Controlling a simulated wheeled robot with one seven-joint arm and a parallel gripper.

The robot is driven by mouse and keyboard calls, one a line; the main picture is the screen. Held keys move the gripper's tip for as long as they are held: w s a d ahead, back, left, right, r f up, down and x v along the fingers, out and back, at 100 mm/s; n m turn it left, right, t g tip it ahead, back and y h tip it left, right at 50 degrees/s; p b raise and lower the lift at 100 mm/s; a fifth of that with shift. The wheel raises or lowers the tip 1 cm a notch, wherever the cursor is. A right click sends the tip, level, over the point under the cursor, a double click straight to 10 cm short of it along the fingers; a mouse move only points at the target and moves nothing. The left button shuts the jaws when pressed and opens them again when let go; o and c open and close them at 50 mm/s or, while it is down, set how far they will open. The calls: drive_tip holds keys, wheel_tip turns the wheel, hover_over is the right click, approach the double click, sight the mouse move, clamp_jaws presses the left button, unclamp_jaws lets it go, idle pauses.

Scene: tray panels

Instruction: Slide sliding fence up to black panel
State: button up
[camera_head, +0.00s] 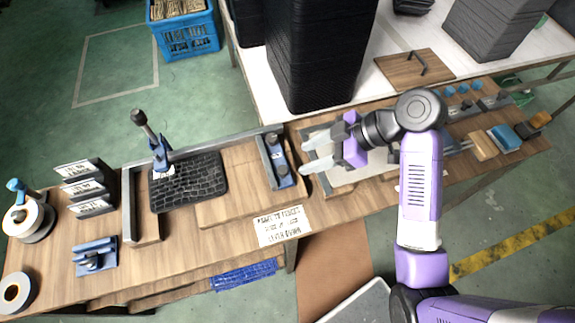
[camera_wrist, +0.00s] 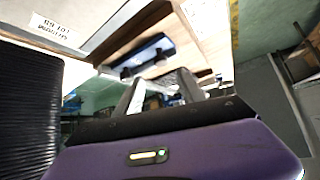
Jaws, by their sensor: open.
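The black panel (camera_head: 188,190) lies flat on the wooden fixture, its left edge near the left grey rail. The sliding fence (camera_head: 282,172), a grey bar with a blue plate and two dark knobs, stands at the fixture's right end. A wide strip of bare wood separates it from the panel. My gripper (camera_head: 309,153) is just right of the fence, its two pale fingers spread and pointing left, with nothing between them. In the wrist view, a blue plate with dark knobs, apparently the fence (camera_wrist: 138,57), lies beyond my open fingers (camera_wrist: 160,88).
A clamp with a raised handle (camera_head: 157,150) stands at the panel's back edge. A tall stack of black trays (camera_head: 312,60) rises close behind my gripper. Labelled upright plates (camera_head: 88,188), a blue block (camera_head: 95,257) and tape rolls (camera_head: 28,222) occupy the left side.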

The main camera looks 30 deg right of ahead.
sight(283, 169)
drive_tip(key=shift+s+x, duration=0.1)
drive_tip(key=shift+x, duration=1.85)
drive_tip(key=shift+s+x, duration=0.15)
drive_tip(key=shift+x, duration=1.8)
drive_tip(key=shift+a+f, duration=0.1)
clamp_jaws()
drive_tip(key=shift+p, duration=0.3)
